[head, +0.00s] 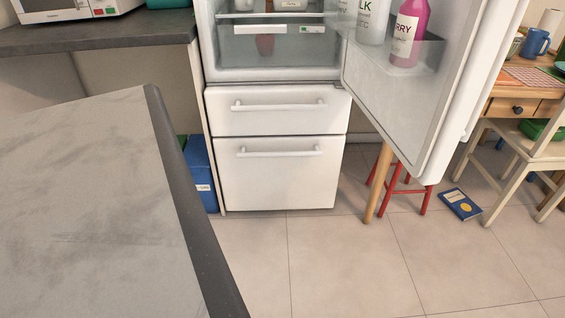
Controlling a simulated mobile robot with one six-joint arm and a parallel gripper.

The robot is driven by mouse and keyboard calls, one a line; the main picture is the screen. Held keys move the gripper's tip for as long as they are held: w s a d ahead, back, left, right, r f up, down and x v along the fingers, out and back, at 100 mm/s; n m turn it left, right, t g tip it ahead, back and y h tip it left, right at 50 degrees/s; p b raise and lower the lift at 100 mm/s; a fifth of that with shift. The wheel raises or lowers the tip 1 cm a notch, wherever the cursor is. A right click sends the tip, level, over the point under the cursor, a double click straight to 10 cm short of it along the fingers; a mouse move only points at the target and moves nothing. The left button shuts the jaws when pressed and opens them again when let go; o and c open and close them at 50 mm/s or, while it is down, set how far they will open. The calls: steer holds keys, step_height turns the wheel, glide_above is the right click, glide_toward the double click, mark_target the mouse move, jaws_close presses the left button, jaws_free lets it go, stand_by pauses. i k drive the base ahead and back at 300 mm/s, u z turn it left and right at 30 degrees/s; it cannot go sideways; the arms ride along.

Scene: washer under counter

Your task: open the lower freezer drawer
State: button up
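The lower freezer drawer (280,178) is a white front at the bottom of the fridge, flush and closed. Its horizontal white bar handle (281,153) runs across its upper part. The upper freezer drawer (275,118) sits directly above it, also closed, with its own bar handle (279,105). The fridge compartment (265,50) above is open, and its door (425,95) is swung out to the right with bottles in its shelf. My gripper is not in view.
A grey counter with a dark edge (178,185) fills the left foreground. A blue box (200,170) stands left of the fridge. A red-legged stool (405,188), a blue book (460,204) and a pale chair (520,150) are right. Tiled floor (310,265) before the drawers is clear.

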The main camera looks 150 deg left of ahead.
mark_target(287, 172)
steer(key=z, duration=1.1)
steer(key=k, duration=0.1)
steer(key=u, duration=2.95)
steer(key=k, duration=0.15)
steer(key=u, duration=1.8)
steer(key=k, duration=0.25)
steer(key=u, duration=1.55)
